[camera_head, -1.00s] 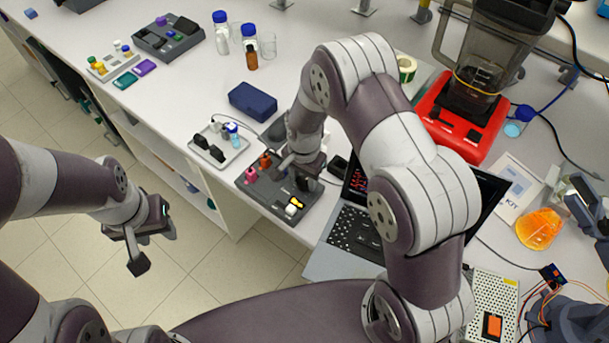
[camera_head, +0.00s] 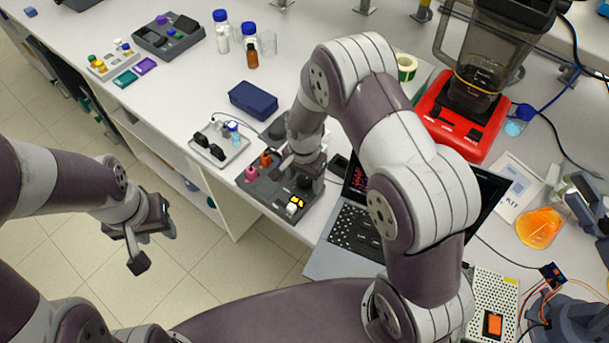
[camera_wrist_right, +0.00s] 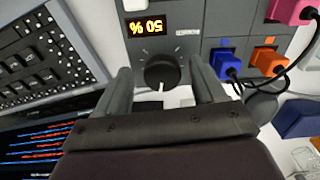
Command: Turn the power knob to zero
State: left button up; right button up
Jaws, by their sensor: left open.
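The power knob (camera_wrist_right: 162,72) is a round black dial with a white pointer line, on a dark grey control box (camera_wrist_right: 215,18). Its display (camera_wrist_right: 158,26) reads 50 %, upside down in the right wrist view. My right gripper (camera_wrist_right: 166,85) is open, with one finger on each side of the knob and a small gap showing at both sides. In the head view, my right gripper (camera_head: 297,168) is over the control box (camera_head: 257,187) and hides the knob. My left gripper (camera_head: 150,246) is open and empty, above the floor left of the bench.
Pink and orange plugs (camera_wrist_right: 268,60) and a blue plug (camera_wrist_right: 226,65) with cables sit beside the knob. A laptop (camera_head: 350,240) lies right of the box. A small tray (camera_head: 222,148) and a dark blue case (camera_head: 253,99) stand behind it.

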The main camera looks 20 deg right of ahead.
aim_at(304, 180)
jog(key=shift+w+r, duration=0.1)
jog(key=shift+r, duration=0.05)
notch_tip(304, 180, up, 12)
jog(key=b, duration=0.2)
jog(key=shift+r+b, duration=0.25)
jog(key=shift+b, duration=0.1)
jog(key=shift+r, duration=0.1)
